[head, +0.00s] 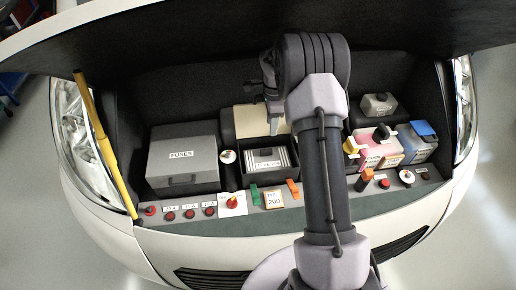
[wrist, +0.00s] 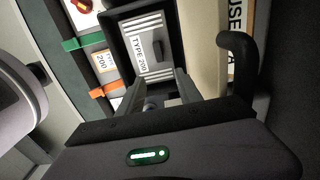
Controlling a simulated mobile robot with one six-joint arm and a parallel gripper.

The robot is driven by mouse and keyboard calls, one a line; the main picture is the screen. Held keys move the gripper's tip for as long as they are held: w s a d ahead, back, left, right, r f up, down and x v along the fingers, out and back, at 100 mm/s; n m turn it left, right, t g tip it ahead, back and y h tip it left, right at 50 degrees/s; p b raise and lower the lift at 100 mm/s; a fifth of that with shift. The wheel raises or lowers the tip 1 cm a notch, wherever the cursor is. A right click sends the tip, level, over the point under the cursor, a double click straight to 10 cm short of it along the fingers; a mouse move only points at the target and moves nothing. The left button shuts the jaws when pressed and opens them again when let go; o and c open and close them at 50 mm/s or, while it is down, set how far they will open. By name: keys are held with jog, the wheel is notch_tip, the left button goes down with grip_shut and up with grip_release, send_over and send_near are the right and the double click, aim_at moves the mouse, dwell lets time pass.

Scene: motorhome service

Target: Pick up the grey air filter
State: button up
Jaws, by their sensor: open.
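The grey air filter (head: 283,158) sits in an open black box in the engine bay, its ribbed top marked TYPE 200. In the wrist view the filter (wrist: 148,28) shows a dark raised grip on its top. My gripper (wrist: 161,78) is open and empty, its fingers pointing toward the filter's box and apart from the filter. In the head view my gripper (head: 273,108) hangs above and behind the box, partly hidden by my arm. A beige lid (head: 249,119) stands open behind the box; it also shows in the wrist view (wrist: 206,45).
A green clip (head: 254,194) and an orange clip (head: 293,188) stand at the box's front, beside a card reading 200 (head: 273,199). A grey FUSES box (head: 182,160) is at left, fluid tanks (head: 377,147) at right. A yellow prop (head: 105,145) holds the hood (head: 200,25).

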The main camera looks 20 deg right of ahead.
aim_at(271, 150)
notch_tip(271, 150, down, 14)
jog(key=shift+f+b, duration=0.15)
jog(key=shift+b, duration=0.3)
grip_shut()
